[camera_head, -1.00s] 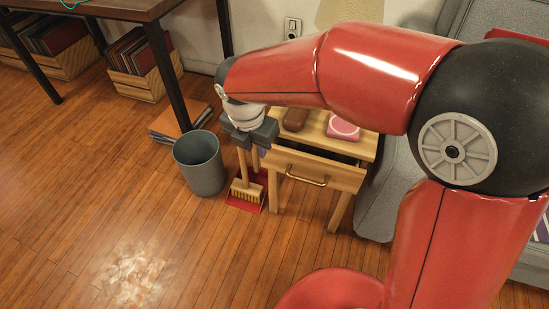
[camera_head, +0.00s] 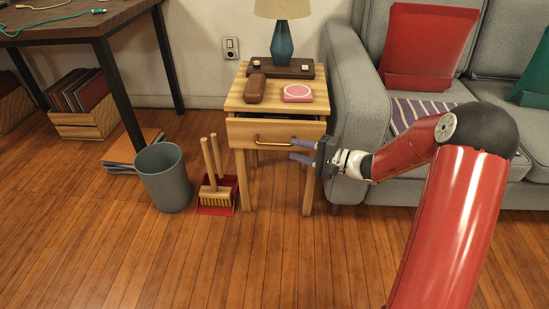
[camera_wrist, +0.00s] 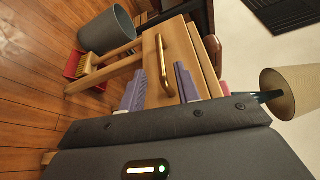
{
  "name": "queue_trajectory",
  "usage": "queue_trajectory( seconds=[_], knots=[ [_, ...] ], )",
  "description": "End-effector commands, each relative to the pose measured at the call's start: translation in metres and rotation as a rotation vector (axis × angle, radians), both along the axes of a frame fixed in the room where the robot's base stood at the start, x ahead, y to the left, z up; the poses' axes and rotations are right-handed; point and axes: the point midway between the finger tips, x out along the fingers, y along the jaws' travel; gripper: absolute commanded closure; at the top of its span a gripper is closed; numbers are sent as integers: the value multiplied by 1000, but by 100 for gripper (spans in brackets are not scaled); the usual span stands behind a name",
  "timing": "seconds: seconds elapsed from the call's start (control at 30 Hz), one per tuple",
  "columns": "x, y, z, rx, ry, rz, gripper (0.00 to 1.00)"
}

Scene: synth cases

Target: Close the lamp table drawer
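The wooden lamp table (camera_head: 236,92) stands between the bin and the sofa. Its drawer (camera_head: 243,131) is partly open, with a dark gap behind the top of its front. A brass bar handle (camera_head: 275,143) is on the drawer front; it also shows in the wrist view (camera_wrist: 162,62). My gripper (camera_head: 293,151) is in front of the drawer's right side, its purple fingers pointing left. It is open and empty. In the wrist view its fingers (camera_wrist: 160,90) appear on either side of the handle's near end; contact cannot be told.
On the table are a blue lamp (camera_head: 282,44), a brown case (camera_head: 255,88) and a pink item (camera_head: 298,92). A grey sofa (camera_head: 362,100) is close on the right. A grey bin (camera_head: 165,180) and a broom with red dustpan (camera_head: 217,195) stand left. Floor in front is clear.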

Motion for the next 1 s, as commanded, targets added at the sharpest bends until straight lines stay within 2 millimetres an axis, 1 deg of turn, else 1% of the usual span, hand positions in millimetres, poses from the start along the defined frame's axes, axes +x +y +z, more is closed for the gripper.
queue_trajectory(
  seconds=[0.07, 0.4, 0.5, 0.63, 0.87, 1.0],
  knots=[
    [4, 5, 0, 7, 4, -6, 67],
    [24, 54, -4, 3, 1, -1, 67],
    [29, 63, -5, 3, 0, -2, 67],
    [31, 69, -5, 3, 0, -2, 67],
    [31, 69, -5, 2, 0, -2, 67],
    [31, 69, -5, 2, 0, -2, 84]
  ],
)
